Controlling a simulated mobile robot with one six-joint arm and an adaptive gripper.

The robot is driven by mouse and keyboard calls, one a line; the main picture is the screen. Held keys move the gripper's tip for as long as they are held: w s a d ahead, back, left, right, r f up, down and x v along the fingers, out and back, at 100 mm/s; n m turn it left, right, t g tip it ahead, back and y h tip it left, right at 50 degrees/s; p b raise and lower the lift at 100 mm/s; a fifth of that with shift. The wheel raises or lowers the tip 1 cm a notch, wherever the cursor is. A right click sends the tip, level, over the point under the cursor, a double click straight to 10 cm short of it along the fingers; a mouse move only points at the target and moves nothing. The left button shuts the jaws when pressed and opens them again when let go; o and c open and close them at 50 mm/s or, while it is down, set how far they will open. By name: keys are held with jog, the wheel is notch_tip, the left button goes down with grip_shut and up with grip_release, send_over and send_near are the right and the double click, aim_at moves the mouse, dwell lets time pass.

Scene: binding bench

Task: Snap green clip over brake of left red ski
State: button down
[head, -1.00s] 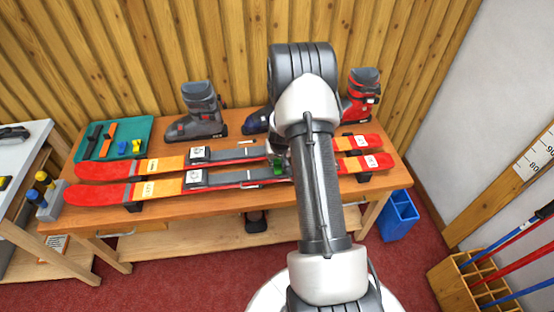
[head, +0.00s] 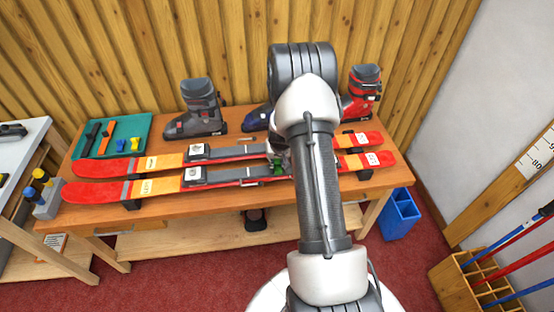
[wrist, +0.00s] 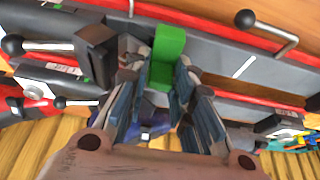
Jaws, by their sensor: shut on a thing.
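Two red, orange and grey skis lie side by side on the bench: the near ski (head: 105,191) and the far ski (head: 107,167). I cannot tell which is called left. My gripper (wrist: 161,82) is shut on the green clip (wrist: 168,45), whose upper part shows above the fingers. The clip also shows in the head view (head: 278,168), at the near ski's middle. In the wrist view it is over a dark binding plate, near a metal brake arm with a black knob (wrist: 245,20). Whether clip and brake touch is unclear. My arm hides part of both skis.
A grey boot (head: 198,110), a blue boot (head: 256,121) and a red boot (head: 362,95) stand along the back of the bench (head: 165,220). A green tray (head: 140,128) with small items is at the left. A blue bin (head: 400,215) stands on the floor at right.

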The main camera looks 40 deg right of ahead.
jog(key=c, duration=1.3)
grip_release()
jog(key=shift+o, duration=0.6)
jog(key=o, duration=0.4)
jog(key=shift+c, duration=0.2)
jog(key=shift+r+p, duration=4.5)
jog(key=shift+r, duration=0.5)
